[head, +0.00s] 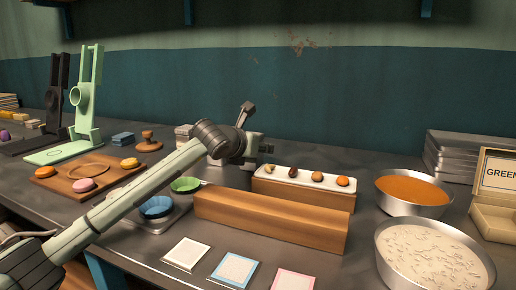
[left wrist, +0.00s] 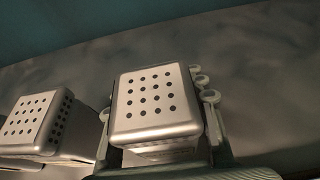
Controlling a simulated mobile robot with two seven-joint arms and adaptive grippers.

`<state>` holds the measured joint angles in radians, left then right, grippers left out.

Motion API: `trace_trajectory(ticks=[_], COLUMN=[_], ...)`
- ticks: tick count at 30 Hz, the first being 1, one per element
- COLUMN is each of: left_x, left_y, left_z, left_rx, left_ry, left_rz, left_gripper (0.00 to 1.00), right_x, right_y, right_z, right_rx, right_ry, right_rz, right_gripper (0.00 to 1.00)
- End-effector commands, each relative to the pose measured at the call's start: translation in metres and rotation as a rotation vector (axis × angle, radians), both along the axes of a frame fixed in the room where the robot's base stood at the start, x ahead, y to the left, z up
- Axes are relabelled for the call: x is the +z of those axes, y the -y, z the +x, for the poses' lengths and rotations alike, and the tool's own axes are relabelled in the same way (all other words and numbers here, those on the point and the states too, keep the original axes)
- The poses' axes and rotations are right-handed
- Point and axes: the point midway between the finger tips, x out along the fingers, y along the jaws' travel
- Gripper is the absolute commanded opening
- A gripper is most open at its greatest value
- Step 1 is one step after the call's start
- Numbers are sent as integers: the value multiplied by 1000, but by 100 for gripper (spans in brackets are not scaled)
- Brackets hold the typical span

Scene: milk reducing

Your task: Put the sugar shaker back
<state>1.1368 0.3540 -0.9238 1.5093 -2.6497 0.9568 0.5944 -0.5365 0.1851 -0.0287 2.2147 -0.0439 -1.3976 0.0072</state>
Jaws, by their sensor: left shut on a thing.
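In the left wrist view a metal shaker (left wrist: 156,103) with a square lid full of dark holes stands between the fingers of my left gripper (left wrist: 158,110), which is shut on it. A second, similar shaker (left wrist: 36,125) stands close by on the left, slightly apart. I cannot tell from the lids which holds sugar. In the head view a pale boxy object (head: 184,131) shows behind my left arm at the back of the counter. My right gripper is not in view.
A long wooden block (head: 270,222) and a white tray (head: 303,179) with small round items lie right of my arm. A green stand (head: 87,100) is at left. The back counter is partly clear.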

Motion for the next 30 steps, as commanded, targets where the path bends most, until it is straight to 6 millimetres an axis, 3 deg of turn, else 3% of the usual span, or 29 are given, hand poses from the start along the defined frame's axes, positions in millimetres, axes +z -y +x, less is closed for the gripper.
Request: trace_trajectory(ticks=[4, 5, 11, 24, 26, 30], left_x=[0, -1, -1, 4, 4, 15], left_y=[0, 0, 0, 0, -3, -14], left_z=[0, 0, 0, 0, -7, -32], left_rx=[0, 0, 0, 0, -1, -1], left_ry=[2, 1, 0, 0, 2, 3], left_rz=[-1, 0, 0, 0, -1, -1], left_gripper=[0, 35, 60, 61, 61, 61], right_x=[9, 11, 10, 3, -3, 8], right_y=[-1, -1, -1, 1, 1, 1], right_z=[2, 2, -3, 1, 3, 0], right_rx=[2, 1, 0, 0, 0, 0], right_ry=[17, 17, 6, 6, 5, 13], right_rz=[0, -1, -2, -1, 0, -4], right_gripper=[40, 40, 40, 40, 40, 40])
